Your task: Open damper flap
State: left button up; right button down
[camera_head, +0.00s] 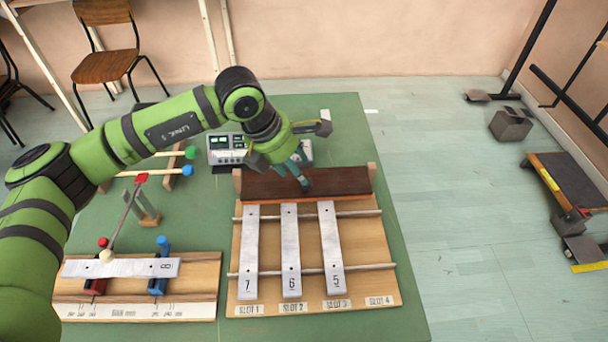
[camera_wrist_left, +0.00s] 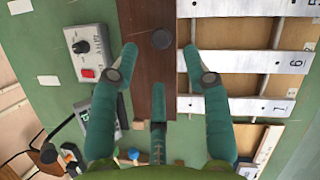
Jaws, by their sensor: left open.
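The damper flap (camera_head: 345,181) is a long dark brown board across the back of the wooden bar rack (camera_head: 385,268), along the far ends of the metal bars. In the left wrist view the flap (camera_wrist_left: 156,18) runs top to bottom and carries a round black knob (camera_wrist_left: 162,38). My left gripper (camera_head: 298,168) is over the flap, its fingers spread. In the wrist view the open gripper (camera_wrist_left: 158,66) has nothing between its fingers, with the knob just beyond the fingertips. I cannot tell whether any finger touches the flap. My right gripper is out of view.
Bars 7 (camera_head: 248,250), 6 (camera_head: 291,250) and 5 (camera_head: 331,245) lie on the rack; slot 4 is bare. A second stand (camera_head: 190,285) with bar 8 (camera_head: 120,268) and a mallet are at left.

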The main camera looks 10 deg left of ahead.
pick_arm(q)
jog(key=shift+p+x, duration=0.5)
jog(key=shift+x, duration=2.25)
jog(key=shift+d, duration=0.1)
grip_shut()
